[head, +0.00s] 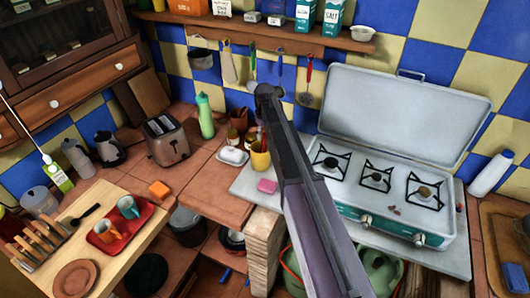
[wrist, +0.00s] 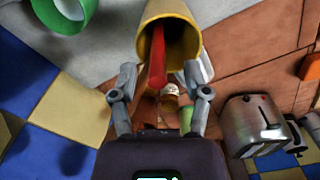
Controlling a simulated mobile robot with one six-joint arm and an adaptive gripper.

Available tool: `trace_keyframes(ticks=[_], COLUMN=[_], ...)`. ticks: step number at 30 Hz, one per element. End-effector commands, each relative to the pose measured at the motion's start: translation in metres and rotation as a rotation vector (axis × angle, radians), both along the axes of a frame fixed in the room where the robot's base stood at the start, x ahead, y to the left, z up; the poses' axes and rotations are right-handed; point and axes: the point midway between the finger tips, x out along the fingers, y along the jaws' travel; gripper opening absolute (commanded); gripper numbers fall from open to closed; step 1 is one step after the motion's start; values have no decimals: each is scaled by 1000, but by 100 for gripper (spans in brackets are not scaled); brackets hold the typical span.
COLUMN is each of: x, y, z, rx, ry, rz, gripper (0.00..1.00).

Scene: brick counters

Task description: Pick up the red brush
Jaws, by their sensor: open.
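A red handle (wrist: 158,62), which looks like the red brush, sticks out of a yellow cup (wrist: 187,13) in the wrist view. The rest of it is hidden inside the cup. My gripper (wrist: 160,76) is open, with one finger on each side of the handle near the cup's rim. I cannot tell whether either finger touches the cup. In the head view the yellow cup (head: 260,161) stands on the counter left of the stove, partly beside my arm. My fingers cannot be made out there.
Several jars (head: 233,137), a white butter dish (head: 233,156) and a pink sponge (head: 267,186) stand close to the cup. The toaster (head: 167,140) and green bottle (head: 205,115) are to the left. The open stove (head: 385,150) is right. Utensils hang behind under the shelf (head: 265,33).

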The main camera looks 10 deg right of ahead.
Motion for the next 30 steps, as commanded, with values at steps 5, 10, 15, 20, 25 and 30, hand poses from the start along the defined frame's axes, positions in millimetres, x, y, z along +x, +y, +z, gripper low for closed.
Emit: trace_keyframes(ticks=[5,10,15,20,25,30], x=[1,3,4,4,4,4], y=[0,0,-1,-1,-1,-1], z=[-12,-26,-38,-47,-51,-50], rx=[0,0,0,0,0,0], ry=[0,0,0,0,0,0], rz=[0,0,0,0,0,0], gripper=[61,61,61,61,61,61])
